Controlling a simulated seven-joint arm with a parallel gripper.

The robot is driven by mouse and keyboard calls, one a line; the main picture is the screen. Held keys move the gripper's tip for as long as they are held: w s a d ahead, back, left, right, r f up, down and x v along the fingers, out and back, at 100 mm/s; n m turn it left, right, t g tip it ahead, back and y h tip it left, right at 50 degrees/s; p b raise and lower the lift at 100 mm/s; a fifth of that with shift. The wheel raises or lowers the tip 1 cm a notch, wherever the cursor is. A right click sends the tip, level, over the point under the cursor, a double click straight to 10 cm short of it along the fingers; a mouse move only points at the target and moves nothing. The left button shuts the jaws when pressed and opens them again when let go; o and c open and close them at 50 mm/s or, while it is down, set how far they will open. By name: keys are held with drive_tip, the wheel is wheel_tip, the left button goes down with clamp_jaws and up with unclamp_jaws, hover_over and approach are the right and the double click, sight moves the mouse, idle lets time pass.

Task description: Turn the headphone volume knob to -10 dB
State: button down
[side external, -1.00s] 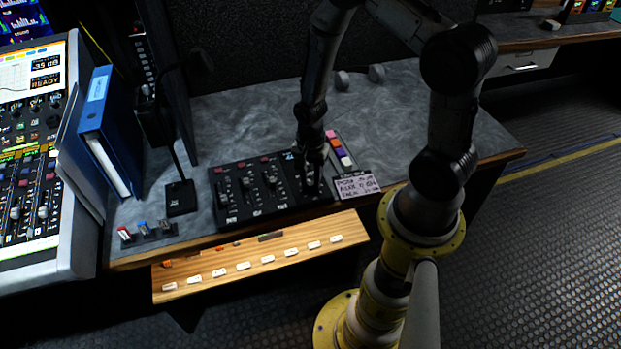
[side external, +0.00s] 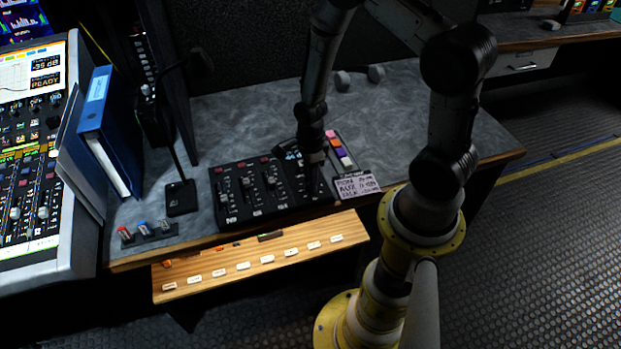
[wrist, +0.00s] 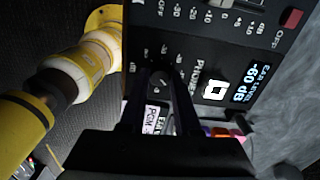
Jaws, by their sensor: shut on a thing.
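The headphone volume knob (wrist: 160,82) is a small dark round knob beside the PHONES label on the black control panel (side external: 235,203). Dial marks ring it, too small to read surely. My gripper (wrist: 158,98) is shut on the knob, a dark finger on each side, in the wrist view. The small display (wrist: 252,82) by the label reads about "EAR LEVEL -60 dB". In the side external view my gripper (side external: 314,190) points down at the panel's right end and hides the knob.
A fader with a dB scale (wrist: 225,14) and a red button (wrist: 291,18) are close by on the panel. A handwritten note (side external: 357,185) lies right of the panel. A gooseneck microphone base (side external: 181,198) stands left. The desk behind is mostly clear.

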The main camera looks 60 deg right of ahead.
drive_tip(key=shift+m, duration=0.4)
drive_tip(key=c, duration=0.6)
unclamp_jaws()
wheel_tip(320, 180, up, 14)
drive_tip(key=shift+f, duration=0.1)
idle(0.3)
